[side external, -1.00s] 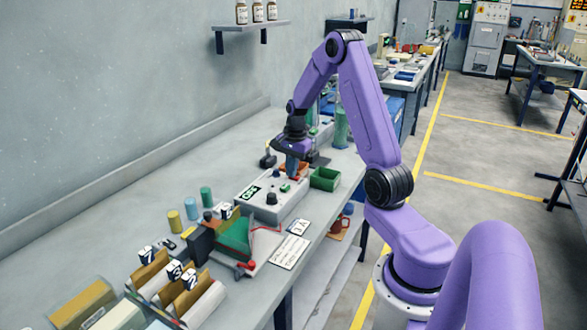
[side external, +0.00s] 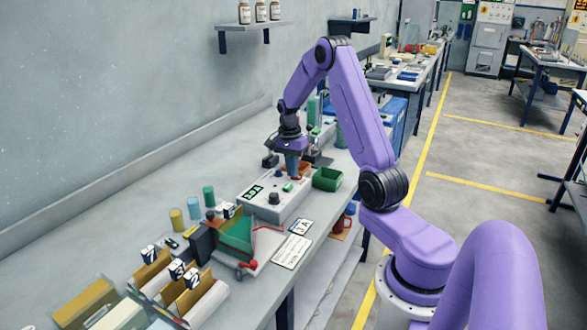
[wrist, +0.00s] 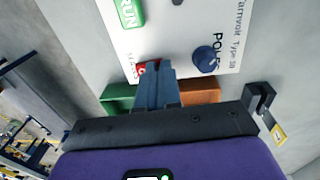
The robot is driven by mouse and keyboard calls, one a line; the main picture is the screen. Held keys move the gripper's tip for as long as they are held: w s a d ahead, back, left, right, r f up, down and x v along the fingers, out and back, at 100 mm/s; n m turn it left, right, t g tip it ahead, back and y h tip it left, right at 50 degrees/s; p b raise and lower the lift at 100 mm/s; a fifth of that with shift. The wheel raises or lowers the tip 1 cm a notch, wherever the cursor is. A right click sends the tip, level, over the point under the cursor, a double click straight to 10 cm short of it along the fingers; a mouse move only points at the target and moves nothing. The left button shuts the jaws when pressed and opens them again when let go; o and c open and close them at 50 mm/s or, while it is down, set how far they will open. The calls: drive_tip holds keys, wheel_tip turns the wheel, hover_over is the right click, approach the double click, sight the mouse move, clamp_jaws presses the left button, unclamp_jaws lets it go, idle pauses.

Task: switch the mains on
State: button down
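The grey power unit (side external: 257,211) stands on the bench with a lit green display (side external: 254,192), a dark knob (side external: 274,198) and a green button (side external: 288,187). In the wrist view its green RUN button (wrist: 130,12) and a blue knob (wrist: 207,60) show. A small red switch (wrist: 148,68) sits beside a partly hidden label beginning with M. My gripper (side external: 294,178) points down over the unit's far end. In the wrist view my gripper (wrist: 154,66) has its fingers together, at the red switch and partly covering it. I cannot tell whether they touch it.
A green bin (side external: 327,179) and an orange bin (side external: 306,168) stand close beyond the unit. The bench along the wall is clear.

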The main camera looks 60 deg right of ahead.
drive_tip(key=shift+s+d+f, duration=0.1)
drive_tip(key=shift+s+f, duration=0.15)
drive_tip(key=shift+s, duration=0.25)
drive_tip(key=shift+s+d+f, duration=0.1)
drive_tip(key=shift+s+f, duration=0.1)
drive_tip(key=shift+s, duration=0.3)
drive_tip(key=w+r, duration=0.3)
drive_tip(key=r, duration=1.1)
drive_tip(key=shift+w+a+r, duration=0.3)
drive_tip(key=shift+r, duration=0.1)
drive_tip(key=s+a+n, duration=0.3)
drive_tip(key=a+n, duration=0.4)
drive_tip(key=a, duration=0.6)
drive_tip(key=s+a+n, duration=0.2)
drive_tip(key=a+n, duration=0.5)
drive_tip(key=a, duration=0.5)
drive_tip(key=s+a+f+n, duration=0.2)
drive_tip(key=s+a+n, duration=0.2)
drive_tip(key=s+n, duration=0.4)
drive_tip(key=s+a+f+n+t, duration=0.1)
drive_tip(key=s+a+n, duration=0.3)
drive_tip(key=s+n, duration=0.4)
drive_tip(key=s+f, duration=0.1)
drive_tip(key=s, duration=0.6)
drive_tip(key=shift+a+n, duration=0.15)
drive_tip(key=shift+n, duration=0.15)
